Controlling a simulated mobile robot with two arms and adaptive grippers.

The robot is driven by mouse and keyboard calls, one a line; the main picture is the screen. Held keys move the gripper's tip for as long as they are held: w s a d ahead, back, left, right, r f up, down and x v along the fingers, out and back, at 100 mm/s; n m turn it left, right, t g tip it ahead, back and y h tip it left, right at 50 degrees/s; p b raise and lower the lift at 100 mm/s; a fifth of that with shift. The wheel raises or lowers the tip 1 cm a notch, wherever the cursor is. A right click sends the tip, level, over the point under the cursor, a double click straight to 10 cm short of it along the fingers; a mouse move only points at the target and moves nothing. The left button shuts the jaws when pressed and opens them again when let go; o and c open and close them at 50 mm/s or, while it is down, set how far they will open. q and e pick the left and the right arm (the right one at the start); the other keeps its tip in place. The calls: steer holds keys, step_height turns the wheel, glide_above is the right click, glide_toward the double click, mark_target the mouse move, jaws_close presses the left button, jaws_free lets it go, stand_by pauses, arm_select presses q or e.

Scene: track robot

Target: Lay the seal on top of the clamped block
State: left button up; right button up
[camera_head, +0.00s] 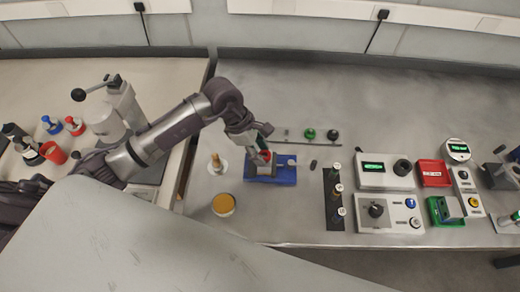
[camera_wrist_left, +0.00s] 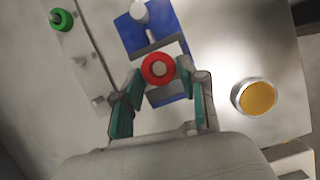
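A red ring-shaped seal (camera_wrist_left: 147,64) with a pale centre sits between my left fingertips in the left wrist view. It is a small red spot (camera_head: 266,155) in the head view. Below it is a blue clamp base (camera_head: 286,175) with grey jaws, also in the wrist view (camera_wrist_left: 172,25). The clamped block is mostly hidden under the seal and gripper. My left gripper (camera_head: 263,146) points down over the clamp; its teal fingers (camera_wrist_left: 160,70) stand apart on both sides of the seal, with narrow gaps. Whether the seal rests fully on the block is unclear. My right gripper is out of view.
A yellow-topped round tin (camera_head: 223,204) and a white dish with a brown-topped piece (camera_head: 217,165) stand left of the clamp. A rail with green (camera_head: 309,134) and black knobs lies behind it. A dark rack (camera_head: 335,200) and instrument boxes (camera_head: 385,170) stand to the right.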

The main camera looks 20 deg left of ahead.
arm_select(q)
steer(key=shift+o, duration=1.2)
steer(key=shift+r, duration=0.15)
steer(key=b+v, duration=0.2)
steer(key=v, duration=1)
steer(key=shift+s, duration=0.1)
